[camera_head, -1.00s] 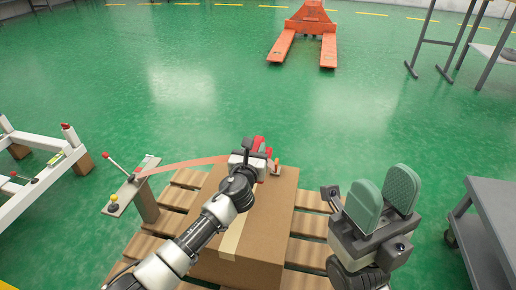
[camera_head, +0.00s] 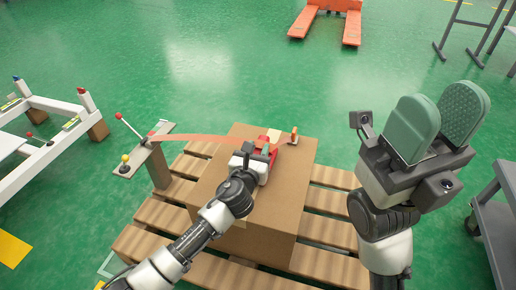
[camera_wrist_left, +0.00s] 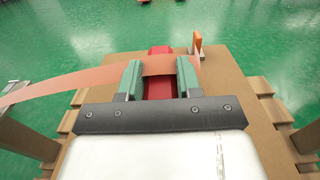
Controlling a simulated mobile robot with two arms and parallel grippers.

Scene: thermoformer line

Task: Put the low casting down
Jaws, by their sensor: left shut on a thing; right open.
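The low casting, a red piece (camera_head: 273,135), is at the top of the cardboard box (camera_head: 291,190). My left gripper (camera_head: 258,150) is shut on it. In the left wrist view, the red casting (camera_wrist_left: 160,89) sits between the green pads of my left gripper (camera_wrist_left: 158,68). An orange strip (camera_wrist_left: 60,84) crosses over the red piece between the pads. I cannot tell whether the casting rests on the box or hangs just above it. My right gripper (camera_head: 438,112) is open and empty, raised to the right of the box.
The box stands on a wooden pallet (camera_head: 150,216). A post with a lever plate (camera_head: 146,152) stands left of it, the strip running from there. A small orange upright piece (camera_head: 294,135) is at the box's far edge. A grey cart (camera_head: 494,220) is at right; white frame (camera_head: 60,106) at left.

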